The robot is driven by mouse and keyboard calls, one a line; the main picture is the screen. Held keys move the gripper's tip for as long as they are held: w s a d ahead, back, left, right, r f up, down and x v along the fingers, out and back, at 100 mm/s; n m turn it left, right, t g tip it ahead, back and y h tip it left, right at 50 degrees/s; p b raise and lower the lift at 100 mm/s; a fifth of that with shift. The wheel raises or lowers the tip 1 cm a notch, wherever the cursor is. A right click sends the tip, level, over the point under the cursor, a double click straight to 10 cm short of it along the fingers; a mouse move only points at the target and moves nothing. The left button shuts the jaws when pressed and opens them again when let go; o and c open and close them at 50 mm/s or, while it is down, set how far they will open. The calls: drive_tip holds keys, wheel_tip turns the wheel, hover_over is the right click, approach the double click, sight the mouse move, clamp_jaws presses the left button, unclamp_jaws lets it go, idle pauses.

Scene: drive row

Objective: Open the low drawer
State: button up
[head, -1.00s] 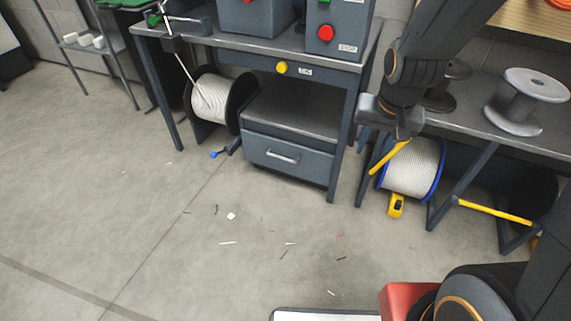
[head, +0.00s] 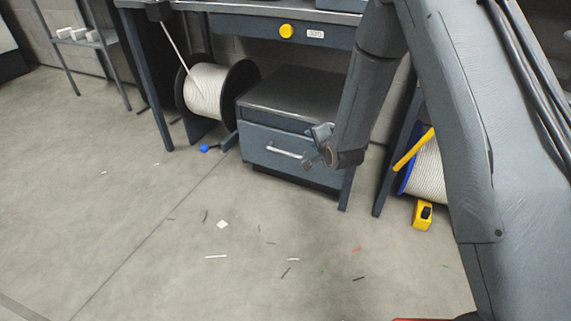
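The low drawer (head: 272,152) is the grey-blue front of a small cabinet (head: 290,97) under the workbench. It is closed, with a pale horizontal bar handle (head: 285,152) across its middle. My gripper (head: 310,147) is in front of the drawer's right part, just right of the handle. Its two fingers look spread, one above the other, with nothing between them. I cannot tell how far the gripper stands from the drawer front. My arm hides the cabinet's right side.
At right are a blue-rimmed spool (head: 428,170) and a yellow tape measure (head: 423,214). Small scraps lie on otherwise open floor.

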sight(286, 154)
drive_tip(key=w+a+f+m+t+y+b, duration=0.1)
drive_tip(key=w+a+f+m+y+b, duration=0.15)
drive_tip(key=f+b, duration=0.35)
drive_tip(key=w+a+f+m+t+y+b, duration=0.1)
drive_tip(key=w+a+f+t+b, duration=0.2)
drive_tip(key=f, duration=0.5)
drive_tip(key=shift+g, duration=0.5)
drive_tip(key=shift+w+a+f+b, duration=0.25)
drive_tip(key=shift+w+a+b, duration=0.5)
drive_tip(key=shift+w, duration=0.2)
drive_tip(key=shift+w+a+f+b, duration=0.25)
drive_tip(key=shift+w+a+b, duration=0.35)
drive_tip(key=shift+w+a, duration=0.25)
drive_tip(key=shift+w+a+f+b, duration=0.25)
drive_tip(key=shift+w+a+b, duration=0.5)
drive_tip(key=shift+w, duration=0.25)
clamp_jaws()
